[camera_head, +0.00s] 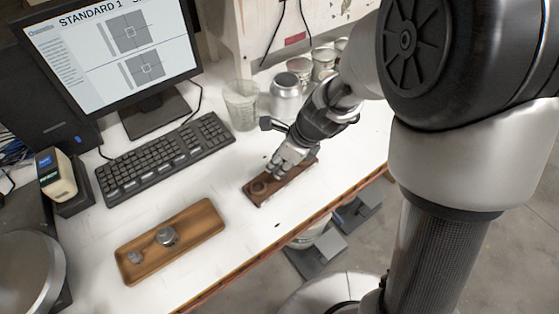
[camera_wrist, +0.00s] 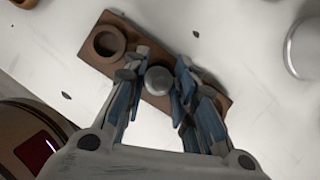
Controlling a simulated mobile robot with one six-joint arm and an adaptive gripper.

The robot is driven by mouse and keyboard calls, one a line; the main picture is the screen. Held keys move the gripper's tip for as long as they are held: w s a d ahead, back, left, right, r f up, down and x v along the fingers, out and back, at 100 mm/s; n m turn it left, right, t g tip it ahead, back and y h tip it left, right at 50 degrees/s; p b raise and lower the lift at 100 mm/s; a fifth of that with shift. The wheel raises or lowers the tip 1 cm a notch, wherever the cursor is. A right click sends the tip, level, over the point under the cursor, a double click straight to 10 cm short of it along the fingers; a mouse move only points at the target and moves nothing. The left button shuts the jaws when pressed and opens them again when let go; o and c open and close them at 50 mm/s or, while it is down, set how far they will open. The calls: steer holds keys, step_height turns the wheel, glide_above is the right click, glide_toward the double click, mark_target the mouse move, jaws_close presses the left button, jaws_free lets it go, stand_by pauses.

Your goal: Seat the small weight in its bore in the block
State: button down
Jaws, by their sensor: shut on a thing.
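The brown block (camera_head: 294,183) lies on the white bench under my gripper (camera_head: 277,168). In the wrist view the block (camera_wrist: 222,100) runs diagonally, with an empty round bore (camera_wrist: 105,43) at its upper left end. My gripper (camera_wrist: 157,82) is shut on a round silver weight (camera_wrist: 158,80), which looks like the small weight. The weight is over the middle of the block. My fingers hide the block around it, and I cannot tell whether the weight is inside a bore or above one. In the head view the fingers hide the weight.
A wooden tray (camera_head: 208,221) at the front left holds a larger silver weight (camera_head: 166,235) and a smaller piece (camera_head: 135,257). A keyboard (camera_head: 165,160), a clear beaker (camera_head: 241,104) and a metal can (camera_head: 286,96) stand behind. The bench is clear between tray and block.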

steer(key=shift+f, duration=0.2)
steer(key=shift+r, duration=0.15)
steer(key=shift+r+p, duration=0.75)
steer(key=shift+p, duration=0.15)
steer(key=shift+f+b, duration=0.5)
steer(key=shift+f, duration=0.15)
stand_by(0.5)
steer(key=shift+r+p, duration=0.6)
steer(key=shift+p, duration=0.1)
steer(key=shift+f+b, duration=0.55)
steer(key=shift+f, duration=0.25)
stand_by(0.7)
steer(key=shift+r, duration=0.2)
